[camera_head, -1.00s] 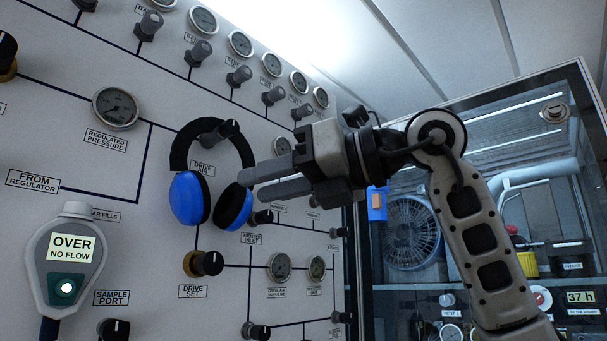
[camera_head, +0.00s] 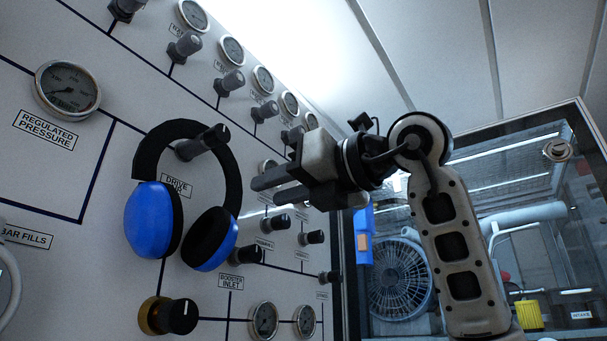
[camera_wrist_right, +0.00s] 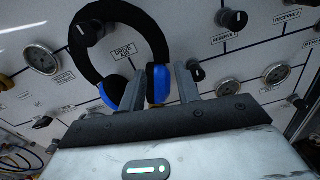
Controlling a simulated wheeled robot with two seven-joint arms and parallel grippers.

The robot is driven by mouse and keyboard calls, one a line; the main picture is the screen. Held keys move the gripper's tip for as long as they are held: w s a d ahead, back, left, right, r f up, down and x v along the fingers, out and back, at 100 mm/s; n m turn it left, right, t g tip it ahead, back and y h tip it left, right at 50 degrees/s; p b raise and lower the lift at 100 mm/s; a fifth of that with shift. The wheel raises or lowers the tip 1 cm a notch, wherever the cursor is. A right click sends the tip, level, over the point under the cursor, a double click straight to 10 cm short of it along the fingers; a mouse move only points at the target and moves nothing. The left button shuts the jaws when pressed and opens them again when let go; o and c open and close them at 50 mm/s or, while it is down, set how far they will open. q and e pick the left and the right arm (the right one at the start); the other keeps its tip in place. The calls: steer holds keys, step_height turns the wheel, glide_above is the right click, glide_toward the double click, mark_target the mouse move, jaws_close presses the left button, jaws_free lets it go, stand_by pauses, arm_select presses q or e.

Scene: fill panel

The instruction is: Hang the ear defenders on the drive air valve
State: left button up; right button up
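The ear defenders have a black headband (camera_head: 160,150) and two blue cups, left (camera_head: 150,220) and right (camera_head: 215,240). They hang at the panel with the headband looped over the drive air valve knob (camera_head: 205,142), cups down. The wrist view also shows the headband (camera_wrist_right: 155,40) and the knob (camera_wrist_right: 86,34) inside its arch. My right gripper (camera_head: 266,192) is open and empty, right of the headband and apart from it in the head view. In the wrist view a blue cup (camera_wrist_right: 160,83) shows between its fingers, beyond them. My left gripper is out of view.
The white panel carries gauges (camera_head: 67,90) and several black knobs, including the drive set knob (camera_head: 178,316) below the cups. More knobs (camera_head: 247,255) stick out close under my right gripper. A glass-fronted cabinet (camera_head: 400,275) stands at the right.

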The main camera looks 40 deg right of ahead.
mark_target(239, 202)
steer(key=p+x, duration=0.2)
steer(key=x, duration=0.8)
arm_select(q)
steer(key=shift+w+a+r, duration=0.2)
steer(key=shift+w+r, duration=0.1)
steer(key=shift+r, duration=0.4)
arm_select(e)
steer(key=shift+w+f, duration=0.1)
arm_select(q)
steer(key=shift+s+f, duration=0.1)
arm_select(e)
jaws_close()
jaws_free()
